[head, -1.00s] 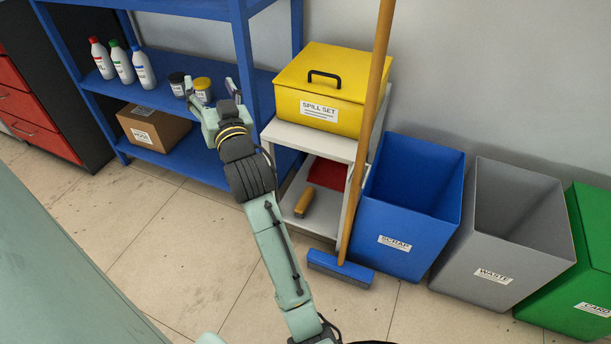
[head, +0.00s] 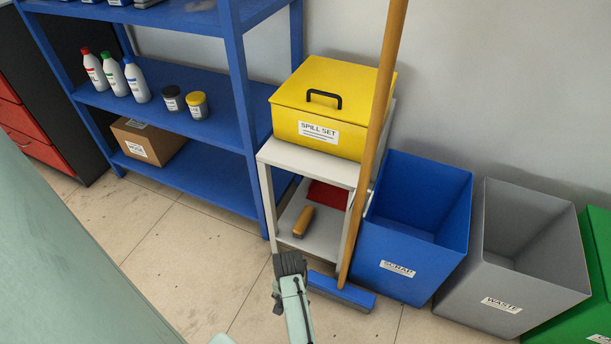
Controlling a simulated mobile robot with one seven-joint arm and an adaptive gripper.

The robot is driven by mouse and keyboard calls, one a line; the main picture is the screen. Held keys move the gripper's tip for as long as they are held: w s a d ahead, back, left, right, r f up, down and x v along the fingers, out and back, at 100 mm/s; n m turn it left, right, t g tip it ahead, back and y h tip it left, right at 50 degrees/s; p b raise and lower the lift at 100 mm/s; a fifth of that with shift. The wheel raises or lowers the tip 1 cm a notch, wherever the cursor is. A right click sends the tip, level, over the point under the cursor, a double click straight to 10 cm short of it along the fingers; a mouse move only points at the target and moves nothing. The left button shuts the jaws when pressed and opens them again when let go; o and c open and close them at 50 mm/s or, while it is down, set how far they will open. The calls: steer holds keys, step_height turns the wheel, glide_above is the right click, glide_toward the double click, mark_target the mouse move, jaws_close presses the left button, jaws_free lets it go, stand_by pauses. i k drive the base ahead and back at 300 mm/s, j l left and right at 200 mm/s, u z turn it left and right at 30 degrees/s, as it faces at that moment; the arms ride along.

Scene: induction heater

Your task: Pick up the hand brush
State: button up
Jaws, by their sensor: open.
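The wooden handle (head: 303,221) of what looks like the hand brush lies on the lower shelf of the small white stand, near its front left. I cannot make out any bristles. A red piece (head: 327,195), perhaps a dustpan, lies behind it on the same shelf, partly hidden by the stand's top and the broom stick. My arm reaches up from the bottom of the head view and its dark wrist part is in front of the stand, below the handle. My gripper's fingers do not show; they are hidden behind or below the wrist.
The yellow spill set box (head: 330,110) sits on the white stand (head: 300,165). A broom (head: 345,290) stands upright across the stand's right front. The blue scrap bin (head: 400,250) is to the right, the blue shelf unit (head: 195,195) to the left. Floor is open at front left.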

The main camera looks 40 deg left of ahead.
mark_target(299, 229)
steer(key=i+j, duration=0.95)
steer(key=i, duration=0.1)
